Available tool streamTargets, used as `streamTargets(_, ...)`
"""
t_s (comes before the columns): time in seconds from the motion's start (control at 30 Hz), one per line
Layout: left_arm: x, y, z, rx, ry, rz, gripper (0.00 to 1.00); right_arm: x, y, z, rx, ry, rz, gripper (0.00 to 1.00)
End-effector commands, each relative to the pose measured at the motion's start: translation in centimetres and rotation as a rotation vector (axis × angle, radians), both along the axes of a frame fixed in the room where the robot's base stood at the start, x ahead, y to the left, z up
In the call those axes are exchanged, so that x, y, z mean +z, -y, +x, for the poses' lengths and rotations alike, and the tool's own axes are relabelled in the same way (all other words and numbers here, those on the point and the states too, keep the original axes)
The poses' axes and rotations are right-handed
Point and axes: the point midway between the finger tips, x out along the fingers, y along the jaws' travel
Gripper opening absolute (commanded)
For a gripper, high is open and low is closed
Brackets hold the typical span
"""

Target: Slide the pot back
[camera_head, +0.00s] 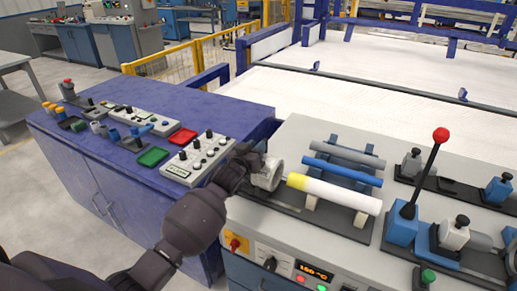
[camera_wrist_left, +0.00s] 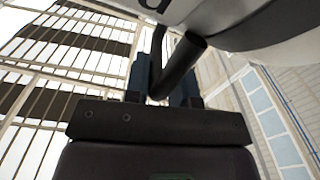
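The pot (camera_head: 268,174) is a pale grey, round metal piece on the grey workbench, just left of the yellow end of a white pipe (camera_head: 338,194). My left gripper (camera_head: 250,158) is at the pot's left side, partly hidden by my own wrist. In the left wrist view a large pale rounded body, likely the pot (camera_wrist_left: 258,28), fills the top. A dark rod (camera_wrist_left: 180,66), perhaps its handle, lies between or in front of the dark blue fingers. I cannot tell whether they grip it. My right gripper is not in view.
A blue pipe (camera_head: 342,172) and a grey pipe (camera_head: 347,153) lie behind the white one on supports. A red-knobbed lever (camera_head: 424,175) stands at right. A button panel (camera_head: 200,157) and red and green trays are on the blue cabinet (camera_head: 85,150) at left.

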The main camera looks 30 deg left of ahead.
Motion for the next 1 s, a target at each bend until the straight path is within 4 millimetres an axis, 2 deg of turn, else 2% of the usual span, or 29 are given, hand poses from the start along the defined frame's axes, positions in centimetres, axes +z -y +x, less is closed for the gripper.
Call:
streamTargets(0.03, 0.1, 0.0, 0.0, 0.000, 0.001, 0.002, 0.31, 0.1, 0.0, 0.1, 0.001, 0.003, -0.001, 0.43)
streamTargets(0.1, 0.0, 0.0, 0.0, 0.000, 0.000, 0.002, 0.39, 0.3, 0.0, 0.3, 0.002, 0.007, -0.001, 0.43)
streamTargets(0.47, -0.1, 0.1, -0.5, -0.001, -0.002, 0.002, 0.39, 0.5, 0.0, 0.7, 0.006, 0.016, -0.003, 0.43)
streamTargets(0.67, -0.1, 0.0, -2.9, -0.002, -0.003, 0.001, 0.39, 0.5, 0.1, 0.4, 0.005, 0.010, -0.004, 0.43)
streamTargets(1.0, 0.0, -0.2, -8.6, 0.000, -0.001, 0.002, 0.39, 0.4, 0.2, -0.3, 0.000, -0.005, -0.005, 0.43)
